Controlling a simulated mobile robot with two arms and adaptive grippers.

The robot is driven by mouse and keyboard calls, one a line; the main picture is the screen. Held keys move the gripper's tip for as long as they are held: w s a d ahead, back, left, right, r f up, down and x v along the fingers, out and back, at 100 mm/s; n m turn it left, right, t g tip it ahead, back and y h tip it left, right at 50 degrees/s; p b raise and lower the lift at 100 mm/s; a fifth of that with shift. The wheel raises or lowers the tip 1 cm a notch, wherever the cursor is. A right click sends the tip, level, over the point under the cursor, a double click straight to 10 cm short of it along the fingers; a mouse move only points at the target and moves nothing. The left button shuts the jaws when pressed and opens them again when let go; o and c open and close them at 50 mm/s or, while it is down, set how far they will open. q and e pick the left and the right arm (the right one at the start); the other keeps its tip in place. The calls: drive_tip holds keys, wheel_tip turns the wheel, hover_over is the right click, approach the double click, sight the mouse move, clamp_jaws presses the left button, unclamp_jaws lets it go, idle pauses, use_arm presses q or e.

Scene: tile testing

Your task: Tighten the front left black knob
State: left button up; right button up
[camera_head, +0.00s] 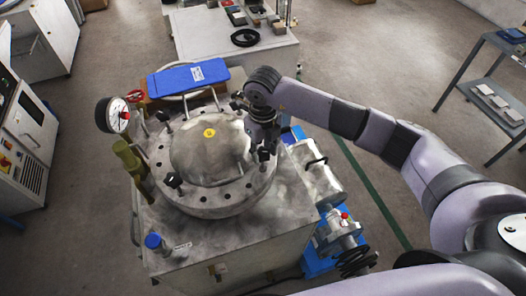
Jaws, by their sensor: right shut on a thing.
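A metal vessel with a domed lid (200,150) and a flange (212,199) full of bolt holes stands on a metal cabinet. The front left black knob (173,180) sits on the flange's near left side, with no gripper at it. Another black knob (163,116) is at the back left. My right gripper (264,143) comes down over the right side of the flange and is shut on a black knob (264,155) there, partly hidden by the fingers. My left gripper is out of view.
A pressure gauge (113,115) and an olive-green cylinder (129,157) rise left of the vessel. A blue folder (188,79) lies behind the lid. A blue-capped fitting (153,242) stands at the cabinet's front left. A pump (339,235) is at the right.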

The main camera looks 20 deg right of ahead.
drive_tip(key=shift+m+b, duration=0.55)
drive_tip(key=shift+m, duration=1.45)
drive_tip(key=o, duration=1.2)
wheel_tip(320, 180, up, 12)
